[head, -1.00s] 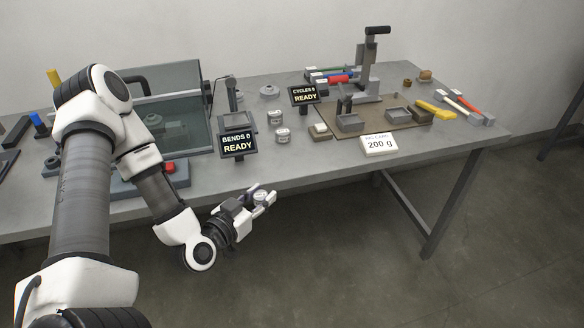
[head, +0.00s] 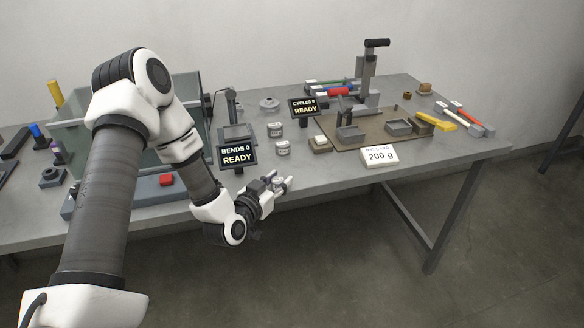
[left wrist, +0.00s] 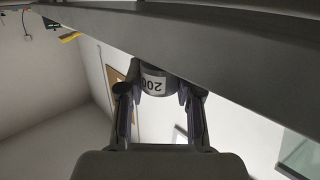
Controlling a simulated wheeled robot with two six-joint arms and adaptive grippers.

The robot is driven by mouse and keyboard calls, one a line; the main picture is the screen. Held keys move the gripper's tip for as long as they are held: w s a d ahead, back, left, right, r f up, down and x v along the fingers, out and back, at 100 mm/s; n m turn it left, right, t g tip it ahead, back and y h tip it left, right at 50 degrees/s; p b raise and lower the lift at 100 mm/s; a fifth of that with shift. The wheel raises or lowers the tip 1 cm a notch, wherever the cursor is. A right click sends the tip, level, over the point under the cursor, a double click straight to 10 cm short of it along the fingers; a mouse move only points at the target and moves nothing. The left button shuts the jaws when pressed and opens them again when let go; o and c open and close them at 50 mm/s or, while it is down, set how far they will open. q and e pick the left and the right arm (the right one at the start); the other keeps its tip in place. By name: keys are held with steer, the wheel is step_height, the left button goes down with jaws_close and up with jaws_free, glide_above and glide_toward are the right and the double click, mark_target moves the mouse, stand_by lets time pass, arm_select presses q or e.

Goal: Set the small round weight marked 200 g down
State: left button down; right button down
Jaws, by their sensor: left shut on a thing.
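The small round weight, its white label showing an upside-down "200" in the left wrist view (left wrist: 154,80), is held between the two fingers of my left gripper (left wrist: 157,102). In the head view the left gripper (head: 281,184) is at the table's front edge, to the right of the bends display. The weight (head: 278,181) there is small and partly hidden by the fingers. Whether it touches the table (head: 335,186) cannot be told. My right gripper is not in view.
Two similar small weights (head: 283,148) (head: 275,130) stand farther back. A "200 g" sign (head: 380,156) stands at the front right, before a brown board (head: 365,133) with grey blocks. The bends display (head: 237,155) is close to my left arm. Bare tabletop lies between gripper and sign.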

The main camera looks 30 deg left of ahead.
mark_target(292, 173)
arm_select(q)
steer(key=w, duration=0.3)
steer(key=shift+w+a, duration=0.15)
steer(key=shift+w, duration=0.1)
steer(key=w, duration=0.3)
steer(key=shift+w+a+p, duration=0.1)
steer(key=shift+w+p, duration=0.25)
steer(key=shift+w, duration=0.05)
steer(key=shift+w+f, duration=0.15)
steer(key=shift+f, duration=0.15)
steer(key=c, duration=0.8)
jaws_free()
steer(key=shift+o, duration=0.2)
steer(key=shift+b, duration=0.35)
